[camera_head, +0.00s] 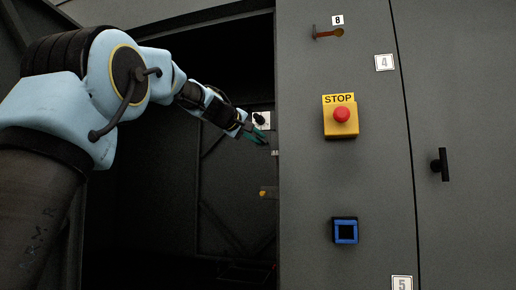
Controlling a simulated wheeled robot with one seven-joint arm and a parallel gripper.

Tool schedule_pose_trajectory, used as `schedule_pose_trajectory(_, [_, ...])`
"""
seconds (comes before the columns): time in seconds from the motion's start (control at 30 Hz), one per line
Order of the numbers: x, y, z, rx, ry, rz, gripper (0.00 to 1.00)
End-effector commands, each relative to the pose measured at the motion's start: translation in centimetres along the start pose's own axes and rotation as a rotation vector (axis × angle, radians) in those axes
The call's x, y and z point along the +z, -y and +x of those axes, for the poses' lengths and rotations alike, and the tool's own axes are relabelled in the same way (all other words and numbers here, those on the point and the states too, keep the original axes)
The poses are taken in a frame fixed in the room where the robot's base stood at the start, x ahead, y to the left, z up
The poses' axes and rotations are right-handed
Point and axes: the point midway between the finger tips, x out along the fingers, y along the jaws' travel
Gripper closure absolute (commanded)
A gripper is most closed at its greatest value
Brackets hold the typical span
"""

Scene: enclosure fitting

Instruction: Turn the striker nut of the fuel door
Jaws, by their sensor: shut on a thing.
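My gripper (259,136) reaches from the left into the dark opening of the enclosure. Its green fingers are small in the view and are shut at a pale plate (265,118) with a dark round part on it, near the right edge of the opening. The striker nut is too small and too covered by the fingers to make out clearly; the fingers appear to be on it. The fuel door cannot be told apart with certainty.
A grey panel right of the opening carries a yellow STOP box (340,117) with a red button, a blue-framed square (345,231) and a rusty latch (328,33). A black handle (440,165) is farther right. A small orange-yellow part (268,192) sits below my gripper.

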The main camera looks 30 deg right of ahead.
Motion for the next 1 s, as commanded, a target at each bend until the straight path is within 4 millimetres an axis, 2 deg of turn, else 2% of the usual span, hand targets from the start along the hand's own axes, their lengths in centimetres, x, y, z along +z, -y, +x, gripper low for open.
schedule_pose_trajectory(0.03, [0.2,0.7,0.1,0.018,-0.003,-0.042,1.00])
schedule_pose_trajectory(1.0, [0.9,1.8,0.4,0.358,0.000,-0.864,1.00])
